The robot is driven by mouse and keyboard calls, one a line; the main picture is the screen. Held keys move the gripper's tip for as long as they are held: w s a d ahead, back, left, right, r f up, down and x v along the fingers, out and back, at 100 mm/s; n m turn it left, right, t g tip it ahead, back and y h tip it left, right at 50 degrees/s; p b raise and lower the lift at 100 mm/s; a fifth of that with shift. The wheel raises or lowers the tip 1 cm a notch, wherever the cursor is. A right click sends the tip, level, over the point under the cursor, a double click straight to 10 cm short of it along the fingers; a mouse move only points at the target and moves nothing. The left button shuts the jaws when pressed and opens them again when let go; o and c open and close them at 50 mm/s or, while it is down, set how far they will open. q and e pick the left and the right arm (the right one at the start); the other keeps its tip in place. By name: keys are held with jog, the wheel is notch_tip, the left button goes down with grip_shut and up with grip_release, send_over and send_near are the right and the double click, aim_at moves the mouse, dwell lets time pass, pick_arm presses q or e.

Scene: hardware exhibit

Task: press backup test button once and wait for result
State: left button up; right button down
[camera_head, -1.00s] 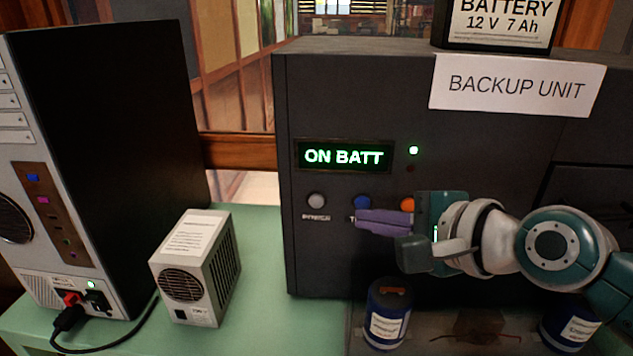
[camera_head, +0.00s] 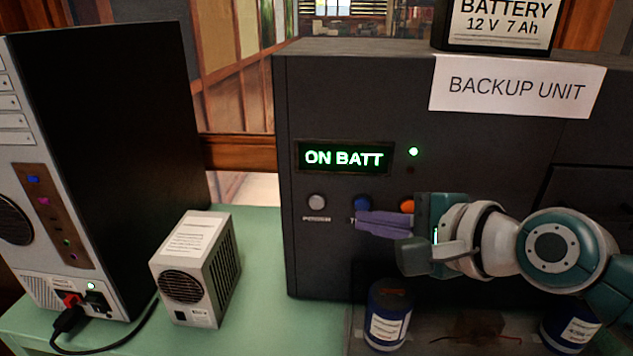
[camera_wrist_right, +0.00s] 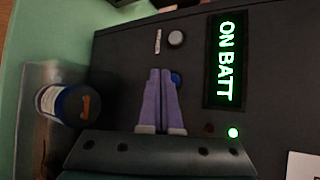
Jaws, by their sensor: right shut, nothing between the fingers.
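The dark backup unit (camera_head: 470,140) has a display (camera_head: 345,157) that reads "ON BATT" in green, with a lit green light (camera_head: 413,152) to its right. Below the display are a grey button (camera_head: 317,201) over a "POWER" label, a blue button (camera_head: 362,202) and an orange button (camera_head: 407,206). My right gripper (camera_head: 358,222) is shut and empty, its purple fingertips at the blue button and over most of the label below it. In the right wrist view, the fingertips (camera_wrist_right: 160,72) lie beside the blue button (camera_wrist_right: 176,79); contact cannot be told. My left gripper is not in view.
A small grey box with a grille (camera_head: 197,268) stands on the green table (camera_head: 265,230), left of the unit. A black computer tower (camera_head: 110,150) stands at far left. Blue cylinders (camera_head: 388,316) sit in front of the unit, below my right arm. A battery (camera_head: 500,22) rests on top.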

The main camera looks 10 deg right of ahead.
dwell(0.8)
jog(key=shift+w+d, duration=0.1)
jog(key=shift+w, duration=0.3)
jog(key=shift+w+d+b, duration=0.1)
jog(key=shift+w+b, duration=0.3)
dwell(0.6)
jog(key=shift+s, duration=0.1)
jog(key=shift+s+a+p, duration=0.2)
jog(key=shift+s+p, duration=0.5)
jog(key=shift+p, duration=0.1)
jog(key=shift+s, duration=0.1)
